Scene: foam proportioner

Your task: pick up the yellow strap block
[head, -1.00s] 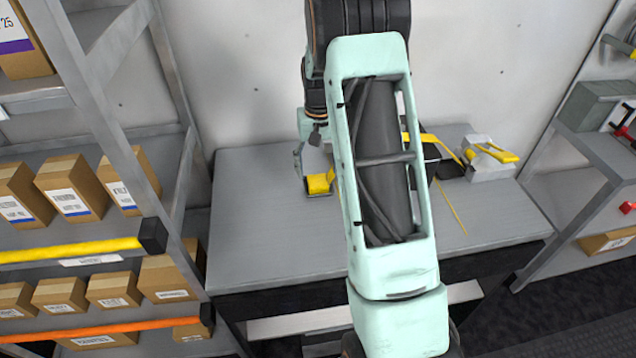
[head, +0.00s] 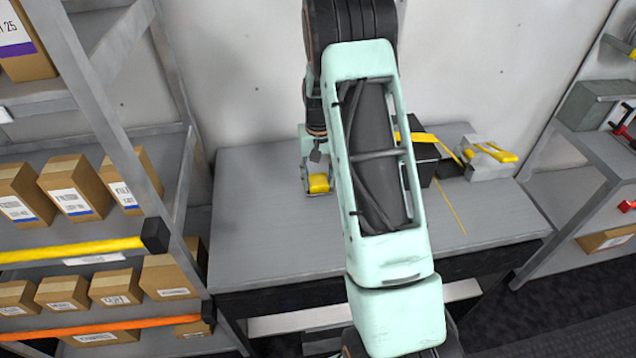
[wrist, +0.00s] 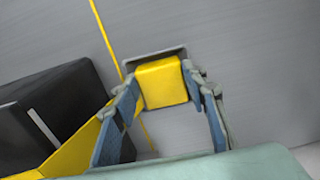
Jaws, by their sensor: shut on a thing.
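The yellow strap block (wrist: 162,84) sits between the two blue-grey fingers of my gripper (wrist: 164,86) in the wrist view. The fingers are shut on its sides. A grey rim shows just beyond the block. In the head view the yellow block (head: 319,183) is at the left part of the grey table, just below my wrist.
A black box (head: 427,158) with a yellow strap (head: 412,137) stands right of my arm. A grey device with a yellow handle (head: 490,158) is farther right. A thin yellow strip (head: 452,207) lies on the table (head: 270,240). Shelves with cartons (head: 70,187) stand at the left.

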